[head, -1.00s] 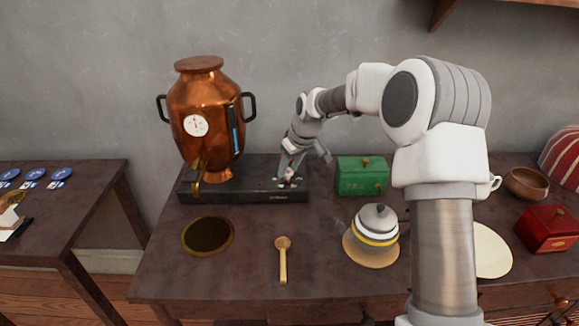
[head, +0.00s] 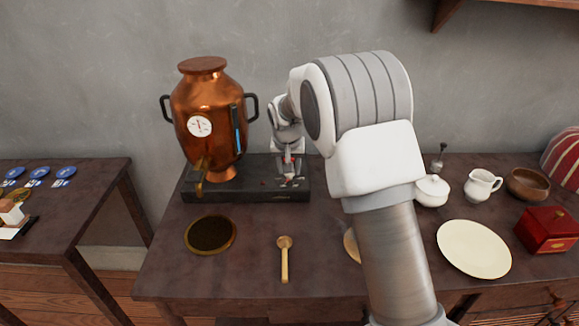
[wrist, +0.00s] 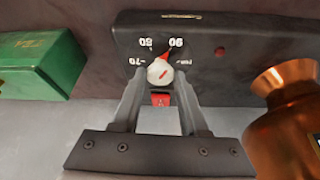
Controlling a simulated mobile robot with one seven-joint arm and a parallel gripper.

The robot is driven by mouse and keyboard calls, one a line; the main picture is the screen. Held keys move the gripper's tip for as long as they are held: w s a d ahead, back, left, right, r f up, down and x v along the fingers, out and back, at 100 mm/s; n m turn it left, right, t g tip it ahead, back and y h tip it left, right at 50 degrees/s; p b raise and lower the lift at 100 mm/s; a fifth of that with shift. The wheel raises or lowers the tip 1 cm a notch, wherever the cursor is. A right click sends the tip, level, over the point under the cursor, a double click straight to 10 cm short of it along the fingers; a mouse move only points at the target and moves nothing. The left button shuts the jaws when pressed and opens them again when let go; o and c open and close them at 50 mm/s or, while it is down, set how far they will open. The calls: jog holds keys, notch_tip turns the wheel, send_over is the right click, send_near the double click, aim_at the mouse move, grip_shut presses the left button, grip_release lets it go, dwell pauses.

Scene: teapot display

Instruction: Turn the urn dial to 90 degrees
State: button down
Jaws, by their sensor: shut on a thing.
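The urn dial (wrist: 158,72) is a small pale knob with red marks on the dark base in the wrist view. Its red pointer slants up and right in that picture, toward the label that looks like 90. Other number labels lie around it. My gripper (wrist: 160,84) has one finger on each side of the knob and is shut on it. In the head view my gripper (head: 289,172) reaches down to the right part of the base (head: 250,195), and mostly hides the dial. The copper urn (head: 208,100) stands on the base's left part.
A green tin (wrist: 40,63) sits beside the base in the wrist view. A wooden spoon (head: 284,262) and round dark dish (head: 210,234) lie in front of the base. A cream plate (head: 474,248), white pitcher (head: 481,187) and red box (head: 548,229) are at right. My arm hides the table's middle.

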dwell(0.4)
jog(key=shift+c, duration=2.2)
grip_release()
jog(key=shift+r, duration=0.1)
jog(key=p+v, duration=0.3)
jog(key=v, duration=1.4)
jog(key=shift+a+p, duration=0.15)
jog(key=shift+p, duration=0.2)
jog(key=shift+r, duration=0.15)
